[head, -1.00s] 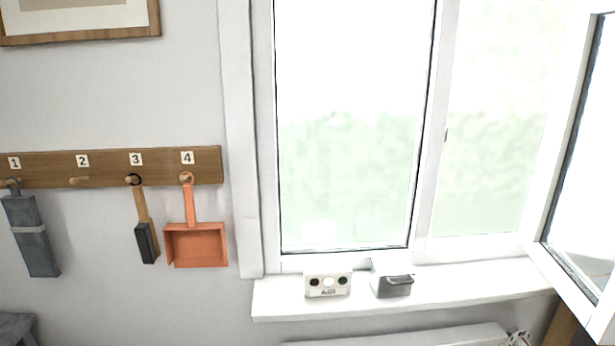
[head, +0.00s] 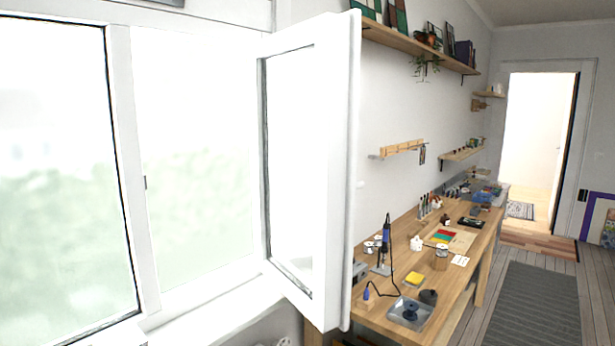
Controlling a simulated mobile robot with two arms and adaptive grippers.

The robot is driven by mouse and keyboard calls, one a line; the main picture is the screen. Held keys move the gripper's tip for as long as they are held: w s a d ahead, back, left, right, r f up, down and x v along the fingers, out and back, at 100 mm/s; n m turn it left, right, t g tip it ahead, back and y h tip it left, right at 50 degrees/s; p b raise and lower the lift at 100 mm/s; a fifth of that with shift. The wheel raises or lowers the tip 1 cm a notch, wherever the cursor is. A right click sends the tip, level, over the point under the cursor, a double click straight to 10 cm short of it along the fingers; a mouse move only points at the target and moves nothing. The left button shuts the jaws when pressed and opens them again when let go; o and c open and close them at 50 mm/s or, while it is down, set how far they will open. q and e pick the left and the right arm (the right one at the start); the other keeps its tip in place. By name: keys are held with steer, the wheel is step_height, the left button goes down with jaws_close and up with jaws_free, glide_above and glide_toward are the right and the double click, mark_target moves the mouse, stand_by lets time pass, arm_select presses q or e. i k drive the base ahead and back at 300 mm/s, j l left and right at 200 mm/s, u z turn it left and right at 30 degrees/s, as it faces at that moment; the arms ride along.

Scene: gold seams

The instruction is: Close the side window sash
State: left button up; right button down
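The side window sash (head: 335,185) is a white framed glass pane. It stands open, swung into the room from its hinged edge at the right of the window. The window opening (head: 195,150) beside it shows pale green outside. A fixed pane (head: 60,170) fills the left of the picture. I cannot make out a handle on the sash. Neither of my grippers shows in the head view.
A white sill (head: 215,310) runs below the window. A long wooden workbench (head: 400,320) with tools and small items stands just right of and behind the sash. A shelf (head: 425,45) hangs above it. Open floor with a grey rug (head: 530,300) lies at the right.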

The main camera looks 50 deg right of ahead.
mark_target(325, 301)
steer(key=i+l+u, duration=0.2)
steer(key=l, duration=3.25)
steer(key=k+u, duration=0.1)
steer(key=u, duration=1.2)
